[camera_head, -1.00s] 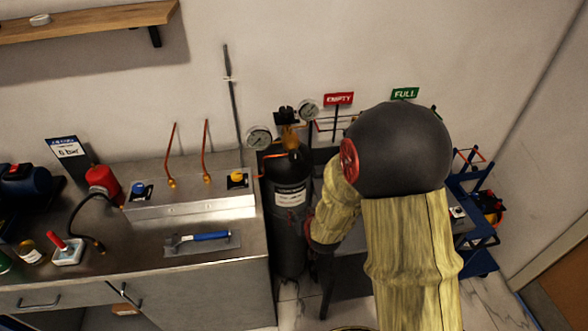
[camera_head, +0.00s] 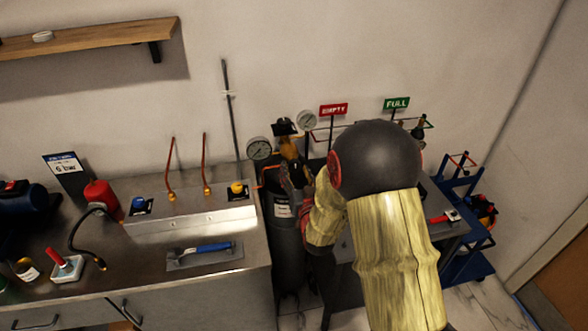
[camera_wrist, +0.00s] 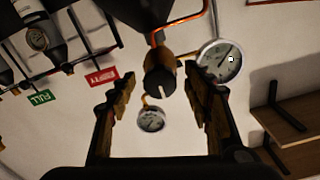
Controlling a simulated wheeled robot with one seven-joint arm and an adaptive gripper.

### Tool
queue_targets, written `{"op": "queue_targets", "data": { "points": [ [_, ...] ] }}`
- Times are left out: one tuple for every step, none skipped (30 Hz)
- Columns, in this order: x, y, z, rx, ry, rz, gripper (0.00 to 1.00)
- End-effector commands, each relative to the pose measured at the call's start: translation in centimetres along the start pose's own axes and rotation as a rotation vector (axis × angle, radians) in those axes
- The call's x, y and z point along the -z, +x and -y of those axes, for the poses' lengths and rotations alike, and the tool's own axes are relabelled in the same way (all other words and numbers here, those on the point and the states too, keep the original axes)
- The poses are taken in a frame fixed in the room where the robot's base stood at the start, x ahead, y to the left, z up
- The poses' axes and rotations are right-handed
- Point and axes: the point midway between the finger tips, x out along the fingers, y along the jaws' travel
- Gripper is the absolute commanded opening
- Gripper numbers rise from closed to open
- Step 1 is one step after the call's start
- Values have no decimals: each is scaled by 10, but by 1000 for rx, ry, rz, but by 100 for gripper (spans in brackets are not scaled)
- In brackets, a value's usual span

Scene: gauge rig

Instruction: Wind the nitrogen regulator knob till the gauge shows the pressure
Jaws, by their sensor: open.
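The dark cylinder (camera_head: 286,240) stands right of the bench, with a brass regulator (camera_head: 289,147) on top. A larger gauge (camera_head: 259,148) and a smaller gauge (camera_head: 306,120) flank it. In the wrist view, the dark round knob (camera_wrist: 160,82) with a slot in its end points toward me. My gripper (camera_wrist: 150,95) is open, its fingers either side of the knob with gaps visible. The larger gauge (camera_wrist: 219,61) and smaller gauge (camera_wrist: 151,119) show there too; their readings are too small to tell. A card (camera_head: 65,166) on the bench reads 6 bar.
A red EMPTY sign (camera_head: 334,109) and a green FULL sign (camera_head: 397,103) stand behind. Copper tubes (camera_head: 205,165) rise from the bench panel. A blue cart (camera_head: 466,220) stands at the right. A wall shelf (camera_head: 90,38) is upper left.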

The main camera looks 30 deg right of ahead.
Motion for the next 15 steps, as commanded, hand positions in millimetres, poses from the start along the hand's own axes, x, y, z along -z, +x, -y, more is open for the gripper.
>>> {"op": "queue_targets", "data": {
  "points": [
    [-1, 7, 0, 0, 0, 0, 50],
    [-1, 10, 0, 0, 0, 1, 50],
    [-1, 14, 0, 0, 0, 1, 50],
    [-1, 16, 0, 0, 0, 1, 50],
    [-1, 18, 0, 0, 0, 0, 50],
    [-1, 20, 0, 0, 0, 0, 50],
    [0, 21, 0, 0, 0, 1, 50],
    [0, 22, 0, 0, 0, 1, 50],
    [0, 22, 0, 0, 0, 1, 50],
    [0, 23, 0, 0, 0, 1, 50],
    [0, 23, 0, 0, 0, 1, 50],
    [0, 23, 0, 0, 0, 1, 50],
    [0, 22, 0, 0, 0, 1, 50],
    [0, 22, 0, 0, 0, 1, 50],
    [0, 22, 0, 0, 0, 1, 50]
  ]
}}
